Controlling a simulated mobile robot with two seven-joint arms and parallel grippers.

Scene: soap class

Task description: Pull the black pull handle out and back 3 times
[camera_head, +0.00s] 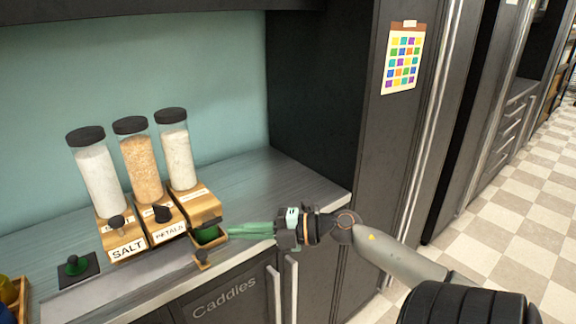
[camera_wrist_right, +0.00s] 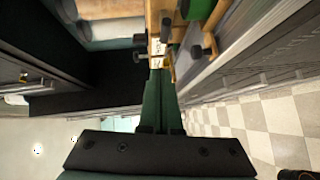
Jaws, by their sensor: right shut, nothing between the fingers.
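Three wooden dispensers with clear jars stand on the counter, and short black pull handles show on their fronts. One black pull handle (camera_head: 117,222) is on the SALT dispenser and another (camera_head: 161,213) is on the PETALS dispenser. In front of the right-hand dispenser (camera_head: 205,203) is a small wooden tray (camera_head: 222,238) with a green thing (camera_head: 207,234) in it. My right gripper (camera_head: 230,231) has green fingers, shut and empty, with their tips by the tray's right side. In the right wrist view the shut fingertips (camera_wrist_right: 160,72) point toward the dark handles (camera_wrist_right: 167,22). My left gripper is not in view.
A small knob-like piece (camera_head: 202,258) is at the counter's front edge, below the tray. A green object on a black square (camera_head: 76,265) lies at the left. The counter (camera_head: 260,180) right of the dispensers is clear. A tall dark cabinet (camera_head: 320,90) bounds it.

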